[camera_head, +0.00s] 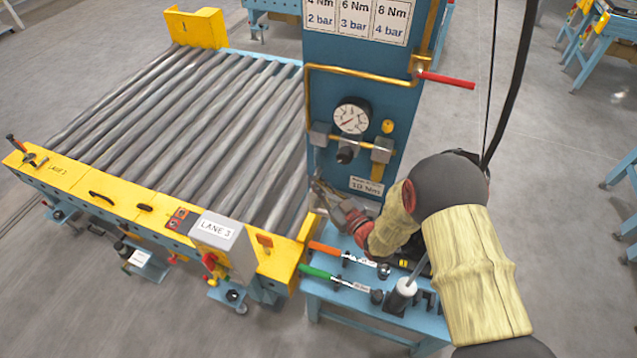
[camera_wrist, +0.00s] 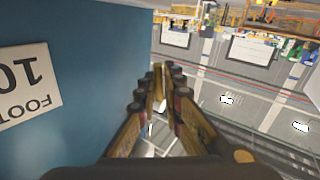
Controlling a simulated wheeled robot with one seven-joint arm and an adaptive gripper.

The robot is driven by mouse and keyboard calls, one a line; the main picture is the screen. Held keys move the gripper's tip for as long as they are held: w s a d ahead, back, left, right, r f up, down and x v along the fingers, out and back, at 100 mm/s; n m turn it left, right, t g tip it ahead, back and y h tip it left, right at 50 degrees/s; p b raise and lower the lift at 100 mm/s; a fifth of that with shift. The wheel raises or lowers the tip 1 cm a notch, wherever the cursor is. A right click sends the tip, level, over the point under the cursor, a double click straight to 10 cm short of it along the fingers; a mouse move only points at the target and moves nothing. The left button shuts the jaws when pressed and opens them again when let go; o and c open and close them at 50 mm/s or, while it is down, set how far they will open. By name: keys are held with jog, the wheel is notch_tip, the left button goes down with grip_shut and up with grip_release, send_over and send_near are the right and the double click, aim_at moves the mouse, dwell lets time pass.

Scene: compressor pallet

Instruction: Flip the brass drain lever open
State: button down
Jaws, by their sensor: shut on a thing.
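My gripper (camera_head: 322,190) reaches in from the right, low in front of the blue panel (camera_head: 340,80), just below the brass piping and fittings. In the wrist view my gripper (camera_wrist: 158,95) has its two fingers close together on a narrow brass piece (camera_wrist: 158,78), which appears to be the drain lever. The lever's far end and pivot are hard to make out. In the head view the lever cannot be told apart from my fingertips, so its angle is unclear.
The panel carries a pressure gauge (camera_head: 352,117) and a red-handled valve (camera_head: 445,80). Below is a blue bench (camera_head: 340,298) with an orange-handled tool (camera_head: 328,249), a green-handled tool (camera_head: 318,272) and a white bottle (camera_head: 402,294). A roller conveyor (camera_head: 190,120) stands left.

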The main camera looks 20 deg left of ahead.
jog(key=shift+w, duration=0.1)
jog(key=b, duration=0.1)
jog(key=t+b, duration=0.1)
jog(key=b, duration=0.1)
jog(key=shift+a+f+m+y, duration=0.2)
jog(key=shift+f+m+y, duration=0.05)
jog(key=shift+m+y, duration=0.15)
jog(key=b, duration=0.1)
jog(key=m+y+b, duration=0.1)
jog(key=b, duration=0.1)
jog(key=shift+a+r+t, duration=0.15)
jog(key=shift+r+t, duration=0.1)
jog(key=shift+t, duration=0.15)
jog(key=shift+r, duration=0.1)
jog(key=c, duration=2)
grip_release()
jog(key=shift+o, duration=0.2)
